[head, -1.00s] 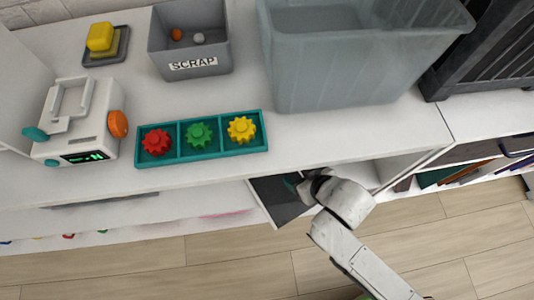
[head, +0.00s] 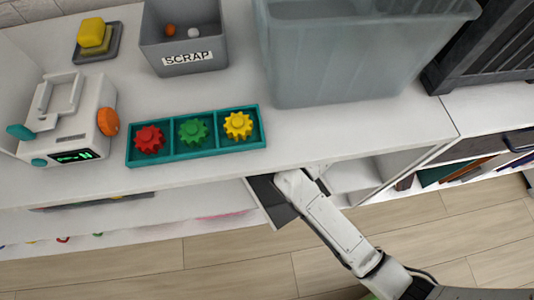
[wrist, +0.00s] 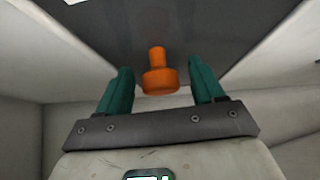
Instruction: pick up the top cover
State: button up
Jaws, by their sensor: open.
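In the wrist view, an orange stepped knob (wrist: 158,80) with a narrow stem and wider base shows between the two teal fingers of my gripper (wrist: 161,72). The fingers are apart, with a gap on either side of the knob. A dark flat panel (wrist: 215,35) lies behind the knob; I cannot tell whether knob and panel are one piece, the top cover. The dark panel (head: 273,205) also shows in the head view, at the shelf opening below the counter. There, my gripper is hidden by my arm and the counter edge.
The white counter (head: 330,140) overhangs the shelf where my arm reaches. On it stand a teal tray (head: 172,157) with three gears, a grey scrap bin (head: 190,65), a large translucent tub (head: 340,75) and a white device (head: 80,120). White walls (wrist: 35,50) flank the gripper.

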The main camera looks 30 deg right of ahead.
jog(key=shift+w+f, duration=0.2)
jog(key=shift+f, duration=0.05)
jog(key=shift+c, duration=0.3)
jog(key=shift+r, duration=0.1)
grip_shut()
